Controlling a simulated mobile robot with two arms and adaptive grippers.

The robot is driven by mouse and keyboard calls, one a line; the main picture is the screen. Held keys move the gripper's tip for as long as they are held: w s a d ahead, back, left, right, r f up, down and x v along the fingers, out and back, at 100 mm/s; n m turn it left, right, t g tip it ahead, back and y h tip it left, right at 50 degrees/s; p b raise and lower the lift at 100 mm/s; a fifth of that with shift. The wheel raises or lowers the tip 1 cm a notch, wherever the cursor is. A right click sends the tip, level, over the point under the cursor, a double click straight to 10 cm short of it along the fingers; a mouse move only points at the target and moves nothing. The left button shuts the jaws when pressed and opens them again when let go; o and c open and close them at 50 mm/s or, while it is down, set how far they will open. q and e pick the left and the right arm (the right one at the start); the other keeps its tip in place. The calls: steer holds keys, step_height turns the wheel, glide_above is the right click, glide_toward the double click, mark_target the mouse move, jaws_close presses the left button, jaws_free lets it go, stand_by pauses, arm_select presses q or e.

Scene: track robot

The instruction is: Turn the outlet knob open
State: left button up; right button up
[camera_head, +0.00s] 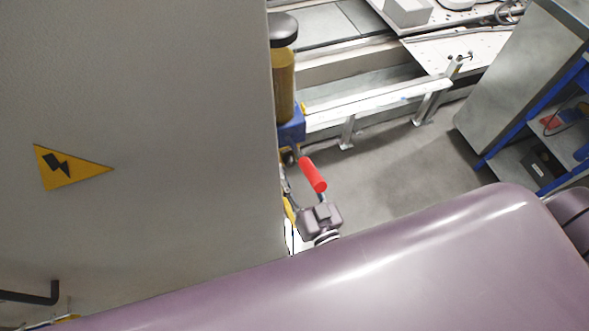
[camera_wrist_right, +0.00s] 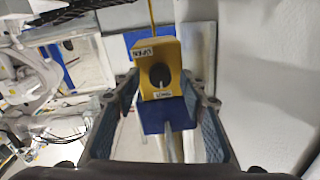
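In the right wrist view, a yellow box (camera_wrist_right: 157,56) carries a dark round knob (camera_wrist_right: 160,76) with a pale pointer line. A label above the knob appears to read "OPEN"; the label below is too small to read surely. My right gripper (camera_wrist_right: 160,88) is open, with one finger on each side of the box; I cannot tell whether they touch it. My left gripper is not in view.
The large grey cabinet (camera_head: 150,90) with a warning triangle (camera_head: 70,168) fills the left. An amber cylinder (camera_head: 284,85) stands at its edge above a blue block (camera_head: 292,130), near a red handle (camera_head: 313,174). Grey floor (camera_head: 400,170) is clear before the metal frame.

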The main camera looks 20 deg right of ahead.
steer(key=shift+c, duration=0.4)
jaws_close()
